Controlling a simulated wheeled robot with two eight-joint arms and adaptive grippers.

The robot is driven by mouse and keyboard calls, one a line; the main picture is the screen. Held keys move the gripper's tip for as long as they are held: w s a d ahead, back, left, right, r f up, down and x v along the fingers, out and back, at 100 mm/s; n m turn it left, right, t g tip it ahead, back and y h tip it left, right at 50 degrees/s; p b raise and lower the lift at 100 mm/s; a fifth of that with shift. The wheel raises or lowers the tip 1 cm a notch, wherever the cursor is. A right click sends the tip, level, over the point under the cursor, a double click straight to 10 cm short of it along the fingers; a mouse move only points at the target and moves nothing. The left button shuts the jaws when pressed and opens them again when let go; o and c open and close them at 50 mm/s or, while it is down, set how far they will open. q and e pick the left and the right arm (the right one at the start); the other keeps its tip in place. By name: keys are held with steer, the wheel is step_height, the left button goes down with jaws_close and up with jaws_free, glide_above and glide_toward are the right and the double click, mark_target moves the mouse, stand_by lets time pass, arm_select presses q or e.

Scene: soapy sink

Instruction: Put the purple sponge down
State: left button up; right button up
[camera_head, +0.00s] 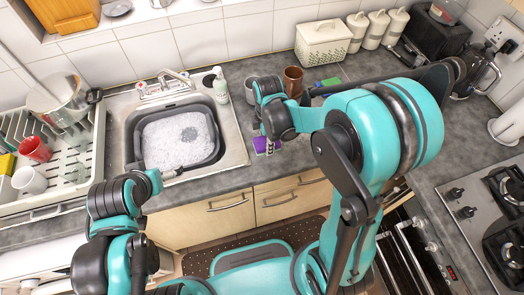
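The purple sponge (260,145) is small in the head view, at the front part of the counter just right of the sink. My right gripper (269,146) points down at it. Its dark fingers overlap the sponge, with purple showing on both sides, and it looks shut on it. Whether the sponge touches the counter is hard to tell. My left gripper (176,173) is near the front edge of the sink, partly hidden by its own arm, and its fingers are too small to read.
The sink (180,140) holds foamy water. A soap bottle (220,85) stands behind its right side. A brown mug (293,81) and a green-blue sponge (327,83) are at the back of the counter. A dish rack (60,185) with cups is left. Bare counter lies right of the sink.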

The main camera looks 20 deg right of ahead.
mark_target(263, 150)
steer(key=shift+a+f, duration=0.5)
steer(key=shift+a, duration=0.15)
steer(key=shift+w+f+b, duration=0.1)
steer(key=shift+f+b, duration=0.55)
steer(key=shift+f, duration=1.3)
steer(key=shift+f, duration=0.15)
steer(key=o, duration=1.2)
